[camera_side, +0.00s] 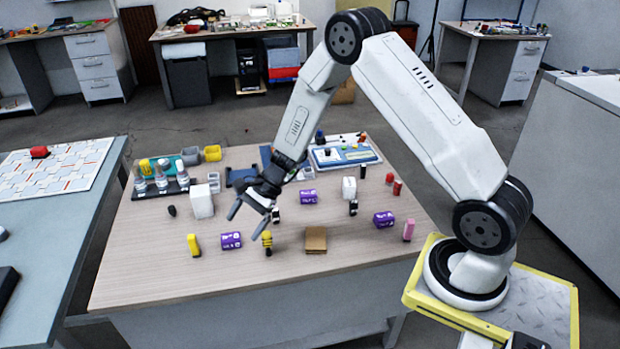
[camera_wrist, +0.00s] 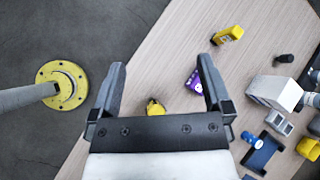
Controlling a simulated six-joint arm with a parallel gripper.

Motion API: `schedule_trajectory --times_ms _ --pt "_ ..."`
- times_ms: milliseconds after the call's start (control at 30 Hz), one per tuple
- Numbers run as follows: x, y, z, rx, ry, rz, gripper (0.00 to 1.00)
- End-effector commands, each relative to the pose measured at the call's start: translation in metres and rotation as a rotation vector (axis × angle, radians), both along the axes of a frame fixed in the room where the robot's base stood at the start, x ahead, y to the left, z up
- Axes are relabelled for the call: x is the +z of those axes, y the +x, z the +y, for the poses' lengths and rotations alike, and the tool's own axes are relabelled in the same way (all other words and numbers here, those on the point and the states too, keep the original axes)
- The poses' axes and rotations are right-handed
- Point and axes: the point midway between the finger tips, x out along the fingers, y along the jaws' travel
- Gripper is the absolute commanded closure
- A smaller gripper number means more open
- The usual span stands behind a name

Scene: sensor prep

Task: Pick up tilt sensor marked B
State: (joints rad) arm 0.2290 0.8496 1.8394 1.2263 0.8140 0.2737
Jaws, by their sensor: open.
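Three small purple boxes with white print lie on the wooden table: one at front left (camera_side: 231,240), one near the middle (camera_side: 308,196), one at right (camera_side: 383,219). The print is too small for me to tell which is marked B. My gripper (camera_side: 248,220) is open and empty above the table, close to the front-left purple box.
A yellow-and-black figure (camera_side: 267,240) stands below my gripper. A yellow block (camera_side: 194,245), brown box (camera_side: 316,239), pink block (camera_side: 409,230) and white block (camera_side: 202,201) stand around. A blue-white tray (camera_side: 345,155) lies behind. The table's front strip is clear.

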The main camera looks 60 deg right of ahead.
Motion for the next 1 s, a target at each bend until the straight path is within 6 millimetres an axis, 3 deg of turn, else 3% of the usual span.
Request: schedule_trajectory --times_ms 300,500,1000 --pt "-0.044 0.061 -0.027 -0.391 0.310 0.047 0.00" --pt "-0.063 0.085 -0.048 -0.569 0.459 0.043 0.00" --pt "-0.075 0.094 -0.057 -0.642 0.522 0.036 0.00"
